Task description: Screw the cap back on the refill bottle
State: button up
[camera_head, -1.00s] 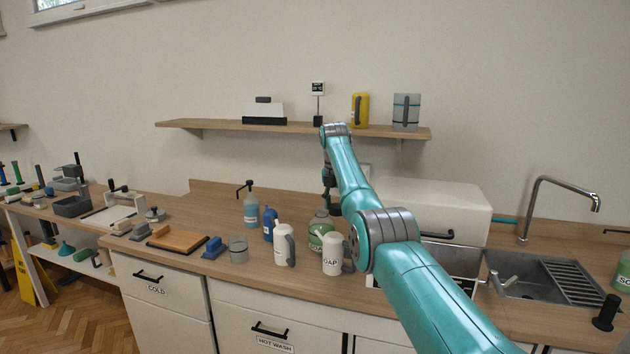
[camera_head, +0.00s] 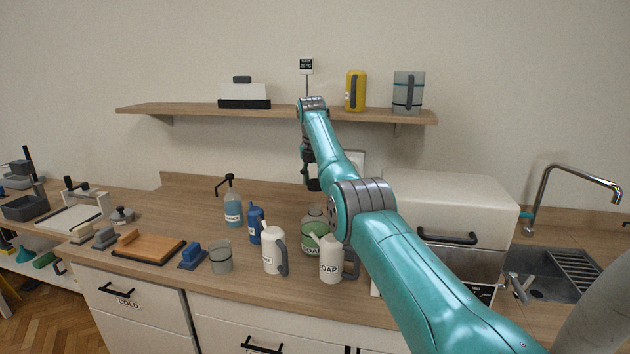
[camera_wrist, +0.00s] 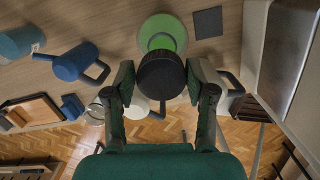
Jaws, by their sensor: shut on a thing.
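The refill bottle (camera_head: 312,236) is clear with green liquid and a soap label. The bottle's neck is hidden behind the cap in the wrist view.
A white appliance (camera_head: 450,205) is to the right, beside the sink (camera_head: 545,270). A shelf (camera_head: 280,112) runs behind my arm.

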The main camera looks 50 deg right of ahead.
aim_at(316, 205)
jog(key=shift+f, duration=0.15)
jog(key=shift+f, duration=2.35)
jog(key=shift+f, duration=1.4)
dwell(1.9)
